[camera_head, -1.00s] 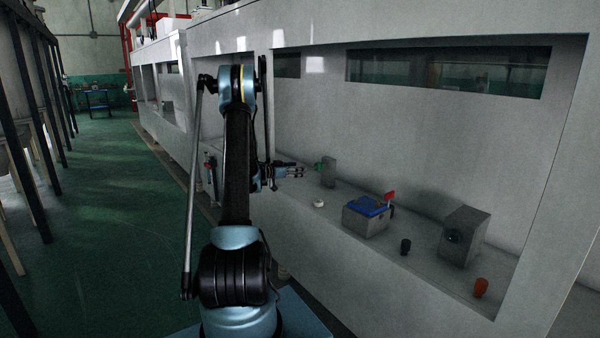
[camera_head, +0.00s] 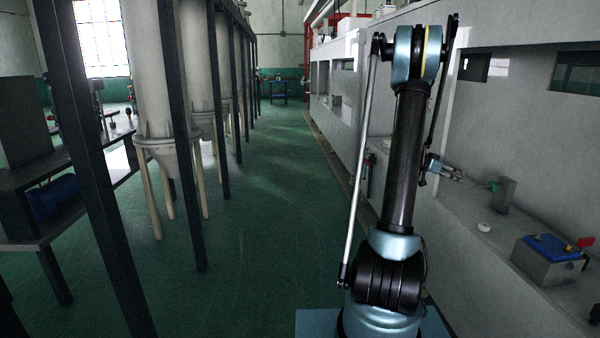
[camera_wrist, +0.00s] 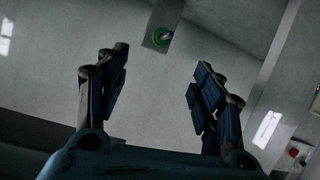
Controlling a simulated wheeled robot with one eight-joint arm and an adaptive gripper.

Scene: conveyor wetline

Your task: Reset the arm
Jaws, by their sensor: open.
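My arm (camera_head: 405,160) stands raised in the head view, right of the middle. My gripper (camera_head: 459,176) points right, towards the grey recess of the long white bench. It is open, and nothing shows between its fingers. In the wrist view, my gripper (camera_wrist: 160,90) has its two fingers wide apart. A green round part on a grey block (camera_wrist: 160,38) lies beyond the fingers, apart from them. The same grey block (camera_head: 504,195) stands on the shelf right of my gripper in the head view.
A grey box with a blue top (camera_head: 547,258) and a white ring (camera_head: 484,227) are on the shelf at the right. Tall white tanks (camera_head: 155,80) with dark posts (camera_head: 190,150) line the left. The green floor (camera_head: 265,220) between them is free.

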